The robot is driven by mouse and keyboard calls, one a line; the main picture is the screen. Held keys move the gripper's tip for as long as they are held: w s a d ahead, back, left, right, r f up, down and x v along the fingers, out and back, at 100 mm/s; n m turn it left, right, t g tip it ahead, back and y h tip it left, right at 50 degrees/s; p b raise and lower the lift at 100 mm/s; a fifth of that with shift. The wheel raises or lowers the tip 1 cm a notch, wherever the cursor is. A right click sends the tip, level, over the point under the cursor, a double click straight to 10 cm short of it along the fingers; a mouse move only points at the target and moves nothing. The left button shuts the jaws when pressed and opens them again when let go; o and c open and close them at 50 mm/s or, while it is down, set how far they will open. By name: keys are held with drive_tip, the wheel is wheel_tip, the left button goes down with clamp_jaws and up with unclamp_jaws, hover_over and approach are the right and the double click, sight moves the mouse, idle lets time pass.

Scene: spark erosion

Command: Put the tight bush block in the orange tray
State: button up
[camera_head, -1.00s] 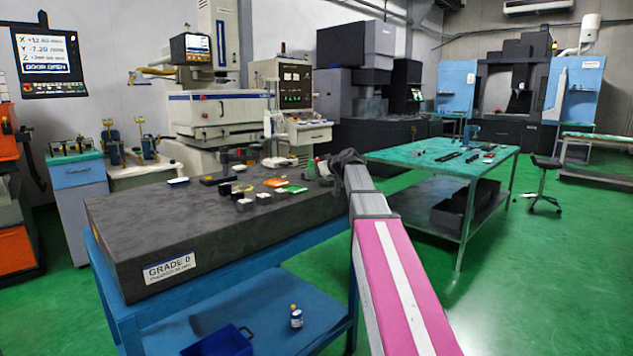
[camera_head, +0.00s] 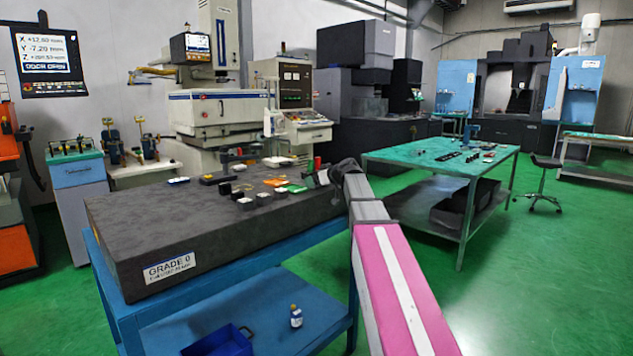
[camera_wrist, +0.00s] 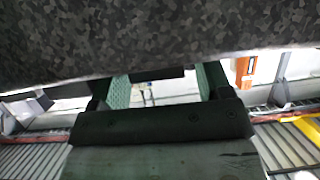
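The orange tray (camera_head: 275,182) appears as a small flat orange patch among the parts on the dark granite plate in the head view. Several small grey blocks with light tops (camera_head: 262,198) stand in front of it; I cannot tell which is the tight bush block. My gripper (camera_head: 322,178) is at the right end of the plate, to the right of the tray, small and partly hidden by my arm. In the wrist view, two greenish fingers (camera_wrist: 160,92) stand apart with background showing between them. No block shows clearly between them. A dark speckled surface covers the top of that view.
A green flat piece (camera_head: 293,188) lies beside the orange tray. A thin red upright thing (camera_head: 317,164) stands near my gripper. The granite plate's (camera_head: 220,240) front left area is bare. A second table (camera_head: 420,152) with small parts stands to the right.

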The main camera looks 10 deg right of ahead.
drive_tip(key=v, duration=1)
drive_tip(key=shift+w+r, duration=0.15)
drive_tip(key=shift+r, duration=0.05)
drive_tip(key=shift+d+r, duration=0.1)
drive_tip(key=shift+c, duration=1)
drive_tip(key=shift+s+r, duration=0.2)
drive_tip(key=shift+s, duration=0.3)
drive_tip(key=shift+c, duration=0.2)
drive_tip(key=x, duration=0.5)
drive_tip(key=shift+w+f, duration=0.1)
drive_tip(key=shift+w, duration=0.2)
drive_tip(key=shift+f+x, duration=0.2)
drive_tip(key=shift+x, duration=1.2)
drive_tip(key=shift+f+x, duration=0.15)
drive_tip(key=shift+x, duration=1.3)
drive_tip(key=shift+s, duration=0.15)
clamp_jaws()
drive_tip(key=shift+d, duration=0.1)
